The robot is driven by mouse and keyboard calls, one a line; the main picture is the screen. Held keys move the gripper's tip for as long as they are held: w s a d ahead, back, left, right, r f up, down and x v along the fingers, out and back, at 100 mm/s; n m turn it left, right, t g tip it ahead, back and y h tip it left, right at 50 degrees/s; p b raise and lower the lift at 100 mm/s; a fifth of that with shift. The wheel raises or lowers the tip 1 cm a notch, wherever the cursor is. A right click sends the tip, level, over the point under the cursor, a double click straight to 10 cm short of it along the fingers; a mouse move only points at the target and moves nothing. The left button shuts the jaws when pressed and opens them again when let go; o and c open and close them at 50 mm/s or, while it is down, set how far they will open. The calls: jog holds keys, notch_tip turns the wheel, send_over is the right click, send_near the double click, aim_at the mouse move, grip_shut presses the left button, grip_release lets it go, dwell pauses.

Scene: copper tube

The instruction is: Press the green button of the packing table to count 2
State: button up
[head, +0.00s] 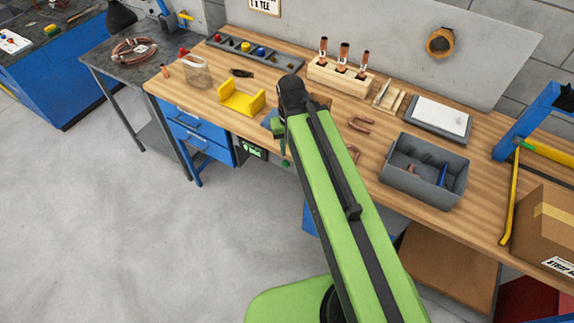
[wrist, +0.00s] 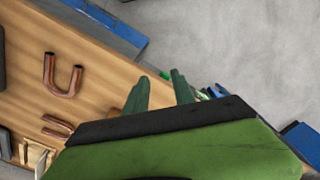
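The packing table (head: 215,105) has a wooden top and a blue frame. A small dark box with a lit green display (head: 254,151) is on its front edge, left of my arm. In the wrist view, a small bright green piece (wrist: 164,75), which looks like the green button, shows at the table edge between and beyond my fingertips. My gripper (wrist: 160,82) has its two dark green fingers apart with nothing held. In the head view my arm hides most of the gripper and the button. I cannot tell whether a fingertip touches it, nor read the count.
On the tabletop are a yellow cradle (head: 241,98), a wooden block with copper fittings (head: 340,77), bent copper tubes (wrist: 62,76) and a grey bin (head: 424,172). A cardboard box (head: 543,225) stands at the right. The floor (head: 110,220) at the left front is clear.

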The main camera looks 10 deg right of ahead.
grip_shut()
jog(key=shift+d, duration=0.1)
dwell(1.4)
